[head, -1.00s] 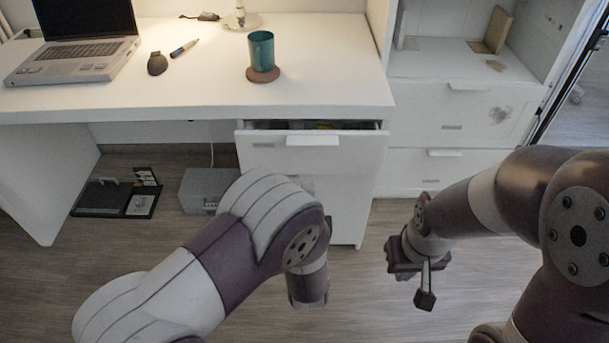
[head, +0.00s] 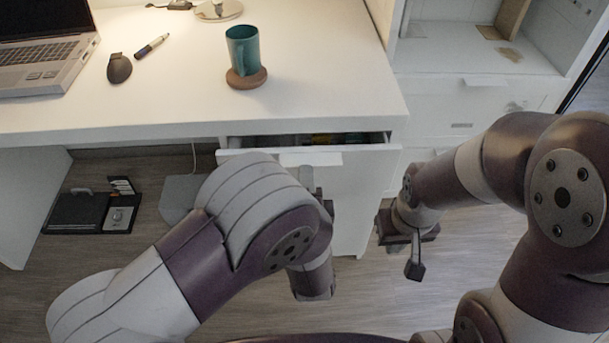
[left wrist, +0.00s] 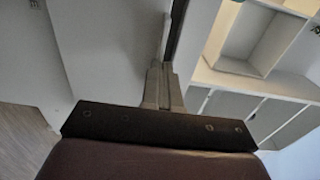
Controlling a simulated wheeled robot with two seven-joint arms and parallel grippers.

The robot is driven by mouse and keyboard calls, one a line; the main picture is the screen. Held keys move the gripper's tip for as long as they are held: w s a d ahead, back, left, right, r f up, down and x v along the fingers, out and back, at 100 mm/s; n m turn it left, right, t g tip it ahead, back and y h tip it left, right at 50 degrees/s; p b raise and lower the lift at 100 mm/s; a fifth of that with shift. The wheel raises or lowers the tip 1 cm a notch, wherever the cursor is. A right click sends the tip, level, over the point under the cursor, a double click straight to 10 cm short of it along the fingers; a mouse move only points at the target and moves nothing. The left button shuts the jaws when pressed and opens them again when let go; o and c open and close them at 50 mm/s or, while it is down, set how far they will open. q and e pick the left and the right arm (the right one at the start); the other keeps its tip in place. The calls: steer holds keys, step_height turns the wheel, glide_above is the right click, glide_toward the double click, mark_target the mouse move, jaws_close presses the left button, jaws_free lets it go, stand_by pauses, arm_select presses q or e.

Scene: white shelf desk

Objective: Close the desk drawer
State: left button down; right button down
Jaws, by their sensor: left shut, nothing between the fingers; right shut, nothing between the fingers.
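The desk drawer (head: 352,174) under the right part of the desktop stands partly open, with a dark gap and a little yellow content along its top. Its white handle (head: 296,159) is partly covered by my left arm. My left gripper (head: 307,178) is mostly hidden behind its own wrist, in front of the drawer front just below the handle. In the left wrist view its shut fingers (left wrist: 163,88) point at the pale drawer front; contact cannot be told. My right gripper (head: 415,262) is shut and empty, low to the right of the drawer.
A white cabinet (head: 455,105) stands to the right. A black tray (head: 90,211) lies on the floor below.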

mark_target(305, 162)
arm_select(q)
steer(key=w+p, duration=0.1)
steer(key=w, duration=0.3)
steer(key=shift+w, duration=0.15)
steer(key=shift+r, duration=0.25)
